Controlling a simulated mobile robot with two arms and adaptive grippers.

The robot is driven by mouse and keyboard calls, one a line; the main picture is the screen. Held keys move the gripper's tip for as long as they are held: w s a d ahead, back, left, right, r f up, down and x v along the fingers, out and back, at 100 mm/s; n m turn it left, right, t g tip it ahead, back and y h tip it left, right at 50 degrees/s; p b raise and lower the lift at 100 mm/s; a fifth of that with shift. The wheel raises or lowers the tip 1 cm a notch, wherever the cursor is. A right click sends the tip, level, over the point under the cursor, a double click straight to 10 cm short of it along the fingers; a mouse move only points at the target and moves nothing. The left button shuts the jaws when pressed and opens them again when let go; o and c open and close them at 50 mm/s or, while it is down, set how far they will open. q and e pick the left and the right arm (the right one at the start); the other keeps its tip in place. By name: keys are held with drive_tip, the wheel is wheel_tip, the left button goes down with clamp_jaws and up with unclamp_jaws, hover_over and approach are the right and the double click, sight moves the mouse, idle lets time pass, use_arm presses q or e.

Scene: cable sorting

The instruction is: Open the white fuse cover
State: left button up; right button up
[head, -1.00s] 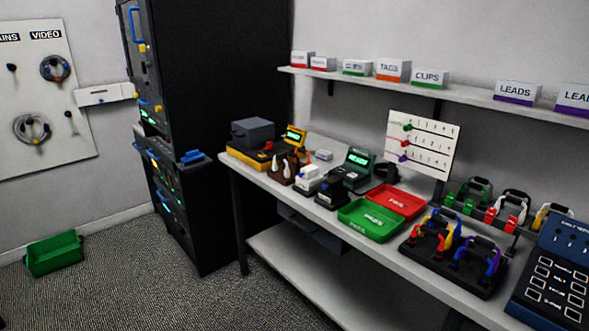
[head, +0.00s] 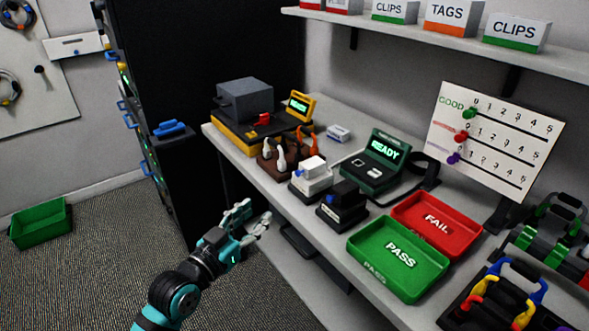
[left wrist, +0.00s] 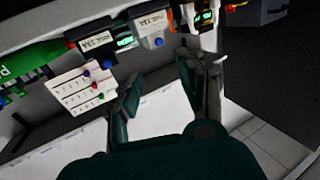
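The white fuse block with its white cover (head: 311,170) sits on the bench, left of a similar black block (head: 342,205). The white cover looks shut, lying on top of its base, with a small blue part on its front. My left gripper (head: 256,217) is off the bench's front edge, below and left of the white block, apart from it. Its fingers are spread and empty. In the left wrist view the open fingers (left wrist: 160,76) point toward the bench, and a white block (left wrist: 152,30) shows beyond them. My right gripper is not in view.
A brown stand with white and orange clips (head: 279,157) stands left of the white block. A green READY tester (head: 380,160) is behind it. The green PASS tray (head: 398,258) and red FAIL tray (head: 437,226) lie to the right. A shelf hangs above.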

sight(297, 174)
use_arm(q)
drive_tip(key=x, duration=1.5)
drive_tip(key=shift+w+d, duration=0.1)
drive_tip(key=shift+w, duration=0.15)
drive_tip(key=shift+w+d, duration=0.25)
drive_tip(key=shift+w, duration=0.05)
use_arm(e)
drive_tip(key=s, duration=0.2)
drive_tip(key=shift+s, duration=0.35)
use_arm(q)
drive_tip(key=c, duration=0.7)
clamp_jaws()
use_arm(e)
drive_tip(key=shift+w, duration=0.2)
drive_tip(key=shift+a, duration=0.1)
